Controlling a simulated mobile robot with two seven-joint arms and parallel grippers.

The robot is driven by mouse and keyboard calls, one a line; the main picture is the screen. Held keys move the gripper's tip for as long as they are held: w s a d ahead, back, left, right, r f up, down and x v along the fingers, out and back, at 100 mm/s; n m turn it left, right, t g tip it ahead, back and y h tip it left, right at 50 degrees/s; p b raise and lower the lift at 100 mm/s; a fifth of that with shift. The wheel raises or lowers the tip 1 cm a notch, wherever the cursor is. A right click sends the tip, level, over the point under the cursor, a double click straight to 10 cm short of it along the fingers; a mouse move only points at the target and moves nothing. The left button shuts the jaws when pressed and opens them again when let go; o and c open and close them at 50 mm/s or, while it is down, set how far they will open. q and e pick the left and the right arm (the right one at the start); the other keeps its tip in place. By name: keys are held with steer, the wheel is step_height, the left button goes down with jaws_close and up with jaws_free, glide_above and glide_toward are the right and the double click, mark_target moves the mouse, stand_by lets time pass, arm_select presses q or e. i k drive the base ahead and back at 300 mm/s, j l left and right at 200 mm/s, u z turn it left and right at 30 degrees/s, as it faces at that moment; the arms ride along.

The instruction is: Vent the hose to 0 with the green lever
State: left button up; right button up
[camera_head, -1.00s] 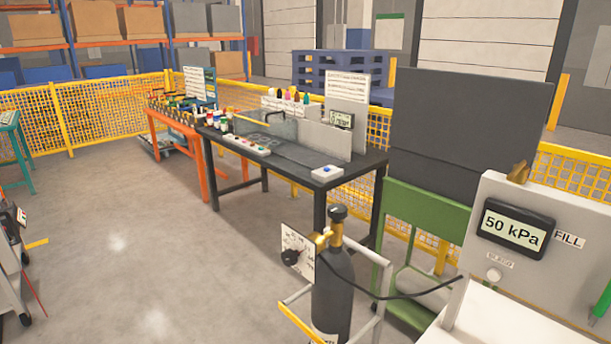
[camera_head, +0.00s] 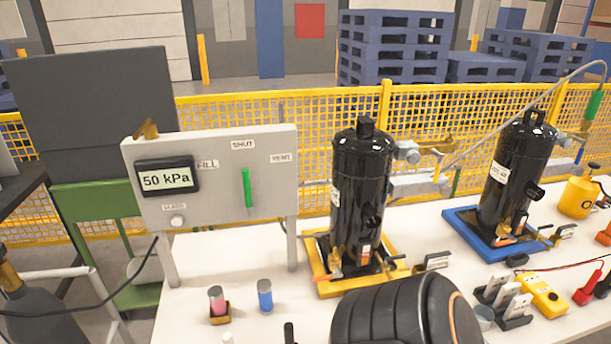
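The green lever (camera_head: 247,188) stands upright on the grey panel (camera_head: 222,210), directly below the SHUT label (camera_head: 243,144). The FILL label (camera_head: 207,164) is to its left and the VENT label (camera_head: 281,158) to its right. The display (camera_head: 166,178) at the panel's left reads 50 kPa. A dark hose (camera_head: 110,296) runs from the gas cylinder at the lower left toward the panel. Neither gripper shows in the head view.
Two black compressors stand on a yellow tray (camera_head: 322,284) and a blue tray (camera_head: 463,224) right of the panel. A pink vial (camera_head: 217,298) and a blue vial (camera_head: 265,295) stand below it. A dark rounded shape (camera_head: 385,312) covers the bench's front middle.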

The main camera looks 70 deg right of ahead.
mark_target(246, 181)
steer(key=z, duration=1.25)
steer(key=i+j+z, duration=0.1)
steer(key=z, duration=0.55)
steer(key=i+j, duration=0.05)
